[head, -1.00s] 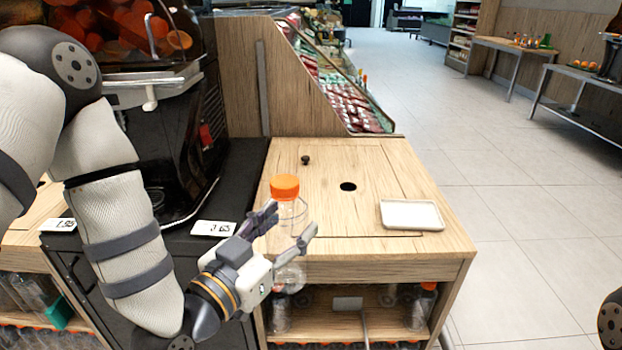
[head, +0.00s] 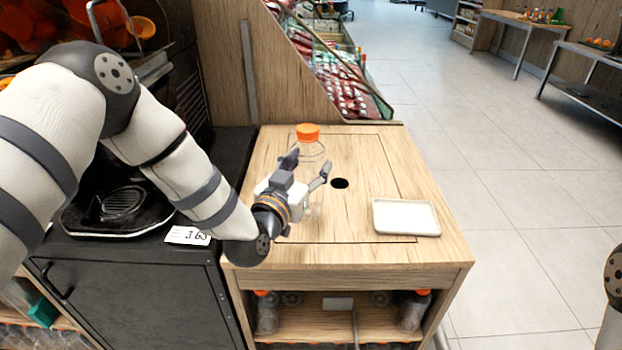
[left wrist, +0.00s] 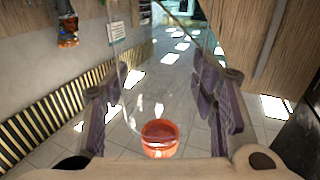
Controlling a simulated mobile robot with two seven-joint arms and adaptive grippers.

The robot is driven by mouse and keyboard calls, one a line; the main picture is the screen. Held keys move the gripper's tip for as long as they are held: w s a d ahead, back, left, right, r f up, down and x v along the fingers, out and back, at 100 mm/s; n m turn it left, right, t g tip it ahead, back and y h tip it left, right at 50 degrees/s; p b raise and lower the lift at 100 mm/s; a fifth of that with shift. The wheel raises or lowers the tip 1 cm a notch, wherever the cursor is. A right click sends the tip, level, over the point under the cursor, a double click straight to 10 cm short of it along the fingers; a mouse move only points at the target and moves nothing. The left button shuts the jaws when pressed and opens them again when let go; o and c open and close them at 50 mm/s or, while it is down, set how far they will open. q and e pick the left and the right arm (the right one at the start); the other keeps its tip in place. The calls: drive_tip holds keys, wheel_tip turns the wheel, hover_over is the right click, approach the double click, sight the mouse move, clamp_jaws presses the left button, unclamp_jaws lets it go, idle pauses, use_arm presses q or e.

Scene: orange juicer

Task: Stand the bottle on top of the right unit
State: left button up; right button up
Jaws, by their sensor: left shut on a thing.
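The clear bottle with an orange cap (head: 307,132) is upright over the wooden top of the right unit (head: 300,248). My left gripper (head: 308,168) reaches in from the left and is shut on the bottle's body. In the left wrist view the transparent bottle (left wrist: 160,138) sits between the two fingers, its orange cap at the lower middle. The gripper hides part of the bottle's lower body, and I cannot tell whether its base touches the wood. My right gripper is out of view.
A white tray (head: 406,217) lies on the right part of the unit's top, and a dark round hole (head: 340,183) is near its middle. The black juicer stand (head: 140,250) is to the left. Bottles stand on the shelf below. Open floor lies to the right.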

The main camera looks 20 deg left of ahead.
sight(309, 178)
use_arm(q)
drive_tip(key=shift+w+f, duration=0.3)
wheel_tip(309, 178, down, 3)
drive_tip(key=shift+b, duration=0.35)
drive_tip(key=shift+r, duration=0.2)
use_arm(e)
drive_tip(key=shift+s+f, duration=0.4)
use_arm(q)
drive_tip(key=shift+f, duration=0.2)
drive_tip(key=o, duration=1)
drive_tip(key=shift+o, duration=0.2)
